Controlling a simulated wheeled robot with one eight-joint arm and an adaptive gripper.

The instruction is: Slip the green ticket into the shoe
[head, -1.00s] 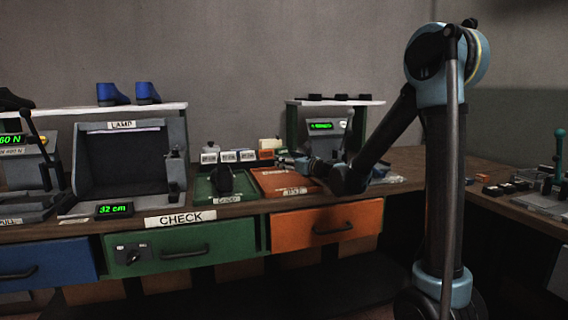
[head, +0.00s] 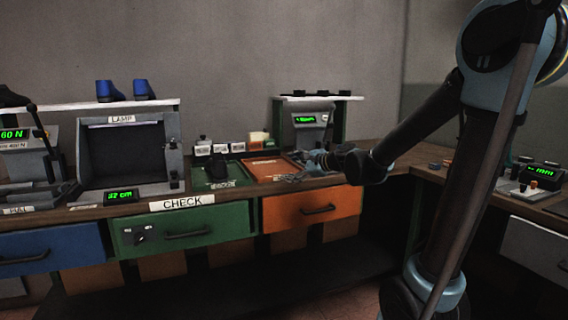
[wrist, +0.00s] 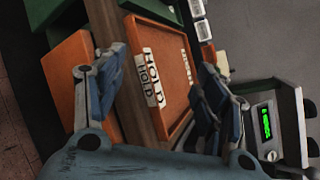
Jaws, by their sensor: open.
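A dark shoe (head: 217,167) stands on the green tray (head: 243,181) on the bench. I cannot make out a green ticket in either view. My gripper (head: 312,158) is over the right side of the orange tray (head: 268,167), to the right of the shoe. In the wrist view my gripper (wrist: 160,98) has its two blue fingers wide apart with nothing between them. The orange tray (wrist: 167,62) with its HOLD label shows beyond and between the fingers. The shoe is outside the wrist view.
Small white-labelled blocks (head: 203,149) and a cream block (head: 257,138) stand behind the trays. A device with a green display (head: 304,119) stands at the back right, also in the wrist view (wrist: 265,125). A lamp box (head: 122,150) is on the left. Blue shoes (head: 143,90) stand on a shelf.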

